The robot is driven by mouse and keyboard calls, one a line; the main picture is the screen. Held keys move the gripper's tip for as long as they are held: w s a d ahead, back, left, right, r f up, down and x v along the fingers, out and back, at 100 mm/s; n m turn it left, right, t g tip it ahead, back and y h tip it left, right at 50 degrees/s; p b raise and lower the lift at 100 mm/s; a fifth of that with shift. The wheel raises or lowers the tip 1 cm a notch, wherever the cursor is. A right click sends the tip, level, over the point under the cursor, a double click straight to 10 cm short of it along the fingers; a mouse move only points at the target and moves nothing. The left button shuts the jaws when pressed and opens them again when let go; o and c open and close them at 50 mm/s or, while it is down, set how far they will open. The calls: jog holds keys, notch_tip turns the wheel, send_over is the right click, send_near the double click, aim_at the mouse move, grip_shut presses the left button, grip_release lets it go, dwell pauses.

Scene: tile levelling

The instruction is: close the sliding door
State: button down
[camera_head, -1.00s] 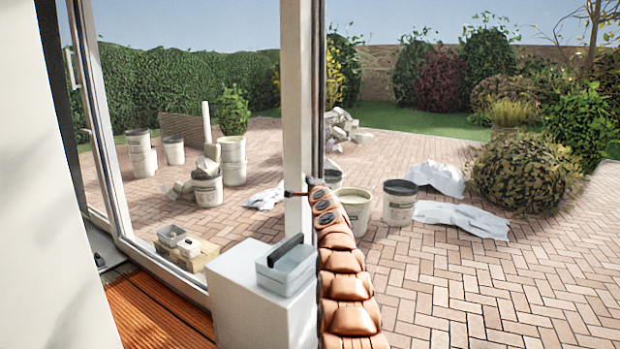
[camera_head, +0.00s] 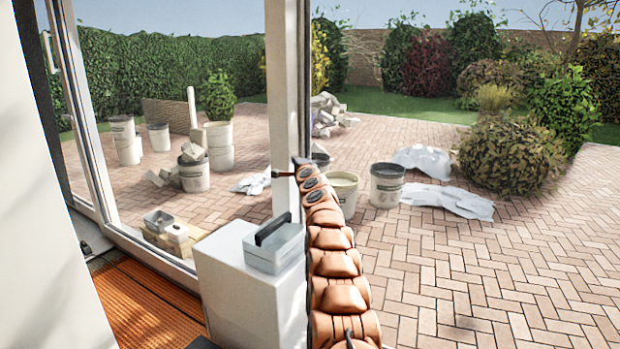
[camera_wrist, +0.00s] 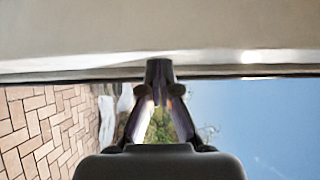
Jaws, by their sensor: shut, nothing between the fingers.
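A large white-framed glass panel, which looks like the sliding door (camera_head: 283,110), stands upright left of my arm. A light handle (camera_head: 47,52) shows on the frame at far left.
A white block (camera_head: 225,285) with a grey container (camera_head: 272,248) stands close left of my arm. A pale wall (camera_head: 40,220) fills the left edge. Buckets (camera_head: 387,185) and white sheets (camera_head: 448,200) lie on the paving outside. The paving at lower right is clear.

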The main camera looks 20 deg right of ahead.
jog(key=s+d+b, duration=0.2)
jog(key=s+b, duration=0.5)
jog(key=s, duration=0.4)
jog(key=shift+s+b, duration=0.4)
dwell(0.4)
jog(key=shift+s+d, duration=0.1)
dwell(0.3)
